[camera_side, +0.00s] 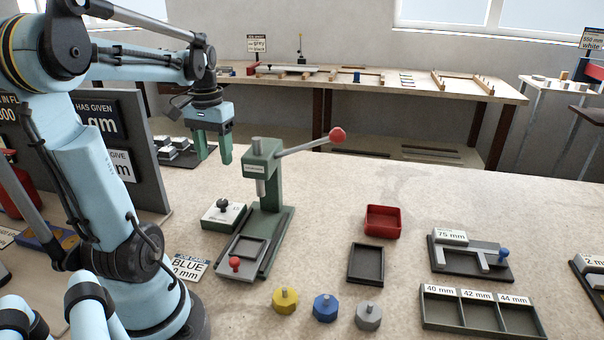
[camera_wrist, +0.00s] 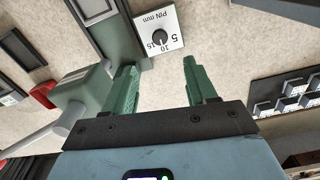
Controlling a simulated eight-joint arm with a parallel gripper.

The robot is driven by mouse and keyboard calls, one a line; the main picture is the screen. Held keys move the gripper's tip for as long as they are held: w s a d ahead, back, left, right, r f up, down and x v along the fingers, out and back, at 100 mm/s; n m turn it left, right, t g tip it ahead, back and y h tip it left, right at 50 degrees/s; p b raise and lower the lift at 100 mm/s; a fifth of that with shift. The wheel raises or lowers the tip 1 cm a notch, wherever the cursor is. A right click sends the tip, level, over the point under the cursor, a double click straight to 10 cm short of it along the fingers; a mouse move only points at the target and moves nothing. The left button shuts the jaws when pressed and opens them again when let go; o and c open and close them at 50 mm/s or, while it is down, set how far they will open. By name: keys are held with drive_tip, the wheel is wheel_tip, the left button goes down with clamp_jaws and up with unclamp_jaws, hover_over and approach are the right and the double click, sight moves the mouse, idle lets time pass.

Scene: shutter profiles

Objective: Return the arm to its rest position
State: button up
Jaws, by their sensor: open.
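My gripper (camera_side: 212,156) hangs at the end of my light blue arm, fingers down, to the left of the green press. Its two green fingers are apart with nothing between them. In the wrist view the open fingers (camera_wrist: 161,92) show above the pale bench top. The green press (camera_side: 264,180) stands to the right of my gripper, its lever with a red knob reaching right. The dial box (camera_side: 223,214) marked "PIN mm" sits beside the press base, and it also shows in the wrist view (camera_wrist: 166,24).
A sign board (camera_side: 150,150) and dark blocks (camera_side: 177,150) stand left of my gripper. A red tray (camera_side: 383,221), a dark tray (camera_side: 366,264), yellow (camera_side: 285,300), blue (camera_side: 325,308) and grey (camera_side: 368,316) knobbed pieces, and a labelled three-slot tray (camera_side: 480,316) lie to the right.

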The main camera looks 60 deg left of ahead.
drive_tip(key=w+d+r+y, duration=0.2)
drive_tip(key=w+r, duration=0.1)
drive_tip(key=w+d+r+t+y, duration=0.1)
drive_tip(key=w+d+r+y, duration=0.1)
drive_tip(key=w+d+r, duration=0.1)
drive_tip(key=w+d+r+m+t+y, duration=0.1)
drive_tip(key=w+d+r+y, duration=0.1)
drive_tip(key=w+d+r, duration=0.1)
drive_tip(key=shift+w+r, duration=0.1)
drive_tip(key=shift+r, duration=0.3)
drive_tip(key=d+f+m+t+h, duration=0.5)
drive_tip(key=d+f, duration=0.7)
drive_tip(key=d, duration=0.5)
drive_tip(key=shift+s+f+m+h, duration=0.35)
drive_tip(key=shift+m+h, duration=0.15)
drive_tip(key=shift+m, duration=0.2)
